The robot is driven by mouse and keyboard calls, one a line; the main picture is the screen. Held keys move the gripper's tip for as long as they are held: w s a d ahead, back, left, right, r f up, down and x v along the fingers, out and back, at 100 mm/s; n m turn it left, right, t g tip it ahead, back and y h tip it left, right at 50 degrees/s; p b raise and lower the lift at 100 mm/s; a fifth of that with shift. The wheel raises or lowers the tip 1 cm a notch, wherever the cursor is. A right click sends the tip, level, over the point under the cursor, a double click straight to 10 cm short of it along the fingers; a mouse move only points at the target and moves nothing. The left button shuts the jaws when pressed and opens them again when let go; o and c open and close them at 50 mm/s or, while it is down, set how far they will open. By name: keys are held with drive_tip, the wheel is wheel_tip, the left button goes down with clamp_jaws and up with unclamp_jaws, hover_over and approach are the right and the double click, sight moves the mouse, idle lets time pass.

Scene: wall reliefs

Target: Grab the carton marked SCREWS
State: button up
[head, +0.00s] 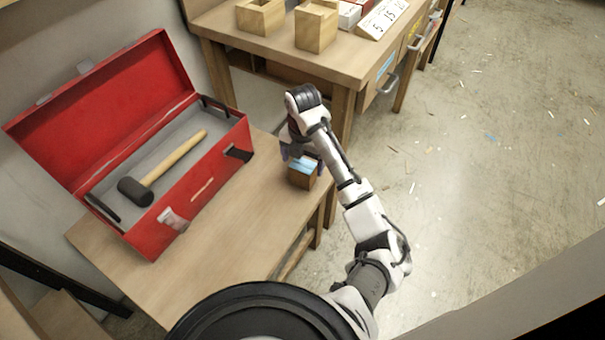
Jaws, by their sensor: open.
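A small brown box (301,181) with a light blue and white top stands near the right edge of the low wooden table (222,232). It may be the carton, but I can read no SCREWS marking on it. My gripper (300,159) points down at the top of this box. It is open, with its fingers close to the box's upper part. The fingers are small and partly hidden by my wrist, so I cannot tell whether they touch the box.
An open red toolbox (205,180) with a mallet (165,172) inside fills the left of the low table. A higher workbench (335,62) behind holds wooden boxes (316,27), a white box (348,14) and a numbered board (382,18). The floor at right is open, with scattered chips.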

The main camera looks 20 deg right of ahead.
drive_tip(key=shift+w+d+f+p, duration=0.1)
drive_tip(key=shift+f+p, duration=0.5)
drive_tip(key=shift+f, duration=2.45)
drive_tip(key=shift+c, duration=0.5)
drive_tip(key=c, duration=1.1)
drive_tip(key=shift+r, duration=0.1)
